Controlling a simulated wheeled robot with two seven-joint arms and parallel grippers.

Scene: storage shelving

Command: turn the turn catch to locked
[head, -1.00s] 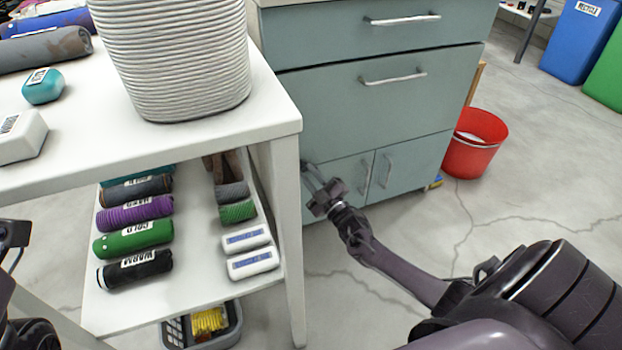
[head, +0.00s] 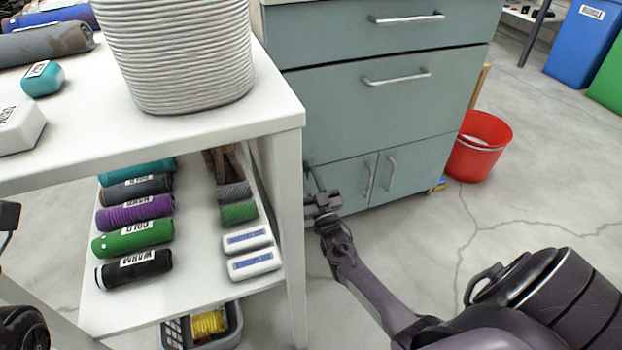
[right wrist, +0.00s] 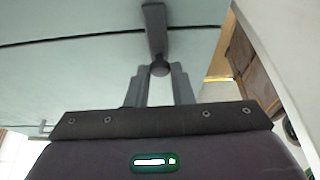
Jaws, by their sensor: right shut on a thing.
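The turn catch (right wrist: 153,25) is a dark bar with a rounded end on the pale blue-green cabinet face in the right wrist view. My right gripper (right wrist: 159,72) has its two grey fingers on either side of the rounded end and is shut on it. The bar points nearly straight up and down in that picture. In the head view my right gripper (head: 317,188) is at the cabinet's lower left door, beside the white table's leg. It hides most of the catch there. Only dark parts of my left arm show at the left edge; its gripper is not visible.
The cabinet (head: 400,110) has drawers above two lower doors with bar handles. The white table (head: 270,110) stands close on the left, its leg (head: 291,250) near my right gripper. A red bucket (head: 478,160) stands to the right. The floor in front is clear.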

